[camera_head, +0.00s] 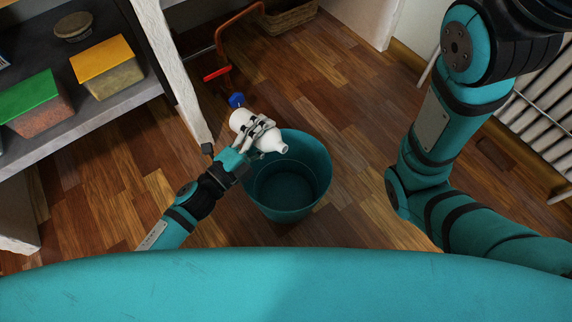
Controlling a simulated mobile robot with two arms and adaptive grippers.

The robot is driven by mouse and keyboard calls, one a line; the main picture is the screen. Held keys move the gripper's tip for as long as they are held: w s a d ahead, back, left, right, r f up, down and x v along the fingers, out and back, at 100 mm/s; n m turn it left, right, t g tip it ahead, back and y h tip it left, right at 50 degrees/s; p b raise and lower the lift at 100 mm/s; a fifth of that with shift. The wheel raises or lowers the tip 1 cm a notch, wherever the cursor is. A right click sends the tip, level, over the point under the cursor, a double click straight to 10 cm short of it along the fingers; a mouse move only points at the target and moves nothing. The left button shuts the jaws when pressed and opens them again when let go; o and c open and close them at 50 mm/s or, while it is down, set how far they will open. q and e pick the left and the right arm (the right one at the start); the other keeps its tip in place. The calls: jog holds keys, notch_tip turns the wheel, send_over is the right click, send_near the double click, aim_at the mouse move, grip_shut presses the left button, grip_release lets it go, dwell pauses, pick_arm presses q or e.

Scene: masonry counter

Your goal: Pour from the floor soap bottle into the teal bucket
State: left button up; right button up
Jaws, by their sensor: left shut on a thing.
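The white floor soap bottle (271,143) is in my left gripper (262,130), which is shut around its body. The bottle is tilted, with its open mouth toward the lower right, over the upper left part of the teal bucket (317,150). No stream of liquid can be made out at the mouth. The bucket stands upright on the wooden floor, open at the top, and its inside looks empty. The bottle and gripper hide part of its left rim. My right arm shows at the right, but its gripper is out of view.
At the left, shelves hold a green-lidded box (39,103), an orange-lidded box (106,67) and a round jar (73,26). A white post (172,72) and an orange-red bar (222,35) stand behind the bottle. A radiator (545,105) is at the right. Floor around the bucket is clear.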

pick_arm(q)
jog(key=shift+f+m+b, duration=0.25)
jog(key=shift+m+b, duration=0.05)
jog(key=shift+m, duration=0.9)
dwell(2.2)
jog(key=shift+d+r+m, duration=0.1)
jog(key=shift+r+m, duration=0.25)
jog(key=shift+m, duration=0.15)
dwell(1.4)
